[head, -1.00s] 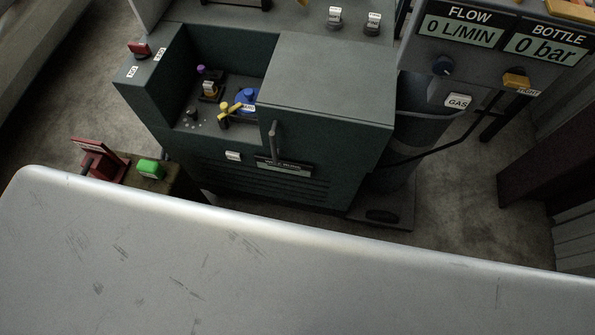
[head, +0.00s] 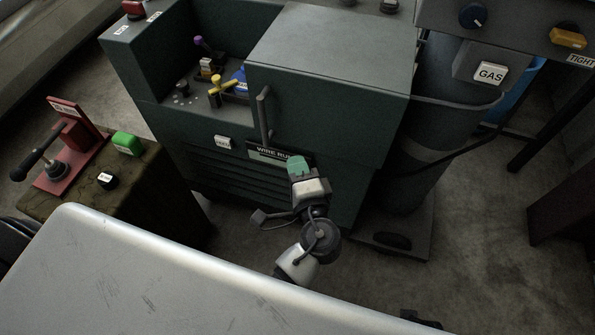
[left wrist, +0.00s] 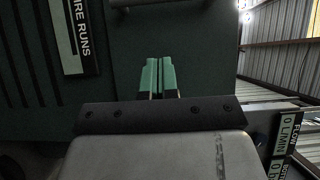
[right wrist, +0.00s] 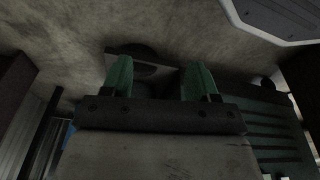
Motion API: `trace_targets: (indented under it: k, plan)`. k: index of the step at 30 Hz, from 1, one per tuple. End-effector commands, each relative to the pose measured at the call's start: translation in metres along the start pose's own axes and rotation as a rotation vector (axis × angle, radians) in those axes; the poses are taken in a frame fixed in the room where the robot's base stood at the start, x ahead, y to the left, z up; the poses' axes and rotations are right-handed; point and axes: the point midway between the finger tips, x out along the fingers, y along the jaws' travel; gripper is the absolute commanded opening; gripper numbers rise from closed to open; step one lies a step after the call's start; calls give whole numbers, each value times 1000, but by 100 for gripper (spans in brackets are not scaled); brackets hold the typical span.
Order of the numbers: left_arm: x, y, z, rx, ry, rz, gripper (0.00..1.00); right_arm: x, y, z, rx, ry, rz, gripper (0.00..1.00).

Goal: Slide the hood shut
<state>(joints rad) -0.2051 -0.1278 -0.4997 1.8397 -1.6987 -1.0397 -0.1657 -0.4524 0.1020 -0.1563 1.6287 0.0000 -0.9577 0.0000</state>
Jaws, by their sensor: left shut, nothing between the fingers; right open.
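The dark green hood (head: 335,50) covers the right part of the machine's top and leaves the bay (head: 185,92) at its left uncovered. An upright bar handle (head: 264,118) is on the hood's front, near its left edge. My left gripper (head: 296,163) is shut and empty, in front of the machine just below and right of the handle. In the left wrist view its green fingers (left wrist: 157,76) are together before the green front, with a dark bar at the top edge. My right gripper (right wrist: 160,82) is open and empty, with the floor beyond it.
In the bay are a yellow lever (head: 221,87), a blue part and a purple knob (head: 198,40). A stand with a red lever unit (head: 75,145) and green button (head: 127,144) is at left. A grey cylinder (head: 420,140) stands at right. A pale surface (head: 130,270) fills the foreground.

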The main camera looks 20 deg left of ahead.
Motion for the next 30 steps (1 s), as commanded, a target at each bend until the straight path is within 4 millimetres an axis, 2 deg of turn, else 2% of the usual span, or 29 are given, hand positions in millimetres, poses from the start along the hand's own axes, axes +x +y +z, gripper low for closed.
trace_targets:
  k: [1, 6, 9, 12, 18, 30]
  plan:
    - [12, -1, 0, 1, -1, -4, 0, 1, 0, 1, 0, -2, 0, 60]
    - [50, -1, 0, 0, 0, -3, 0, 5, 0, 4, -1, -4, -1, 60]
    - [68, -1, 2, 1, 0, -1, 0, 7, 0, 6, -1, -4, -1, 60]
    - [78, 0, 15, 2, 1, 0, 0, 14, -1, 11, -2, -11, -2, 60]
    - [90, 1, 26, 0, 2, 1, 0, 20, -1, 16, -3, -14, -2, 60]
    - [92, 1, 28, 0, 2, 2, 0, 21, -1, 17, -3, -13, -2, 60]
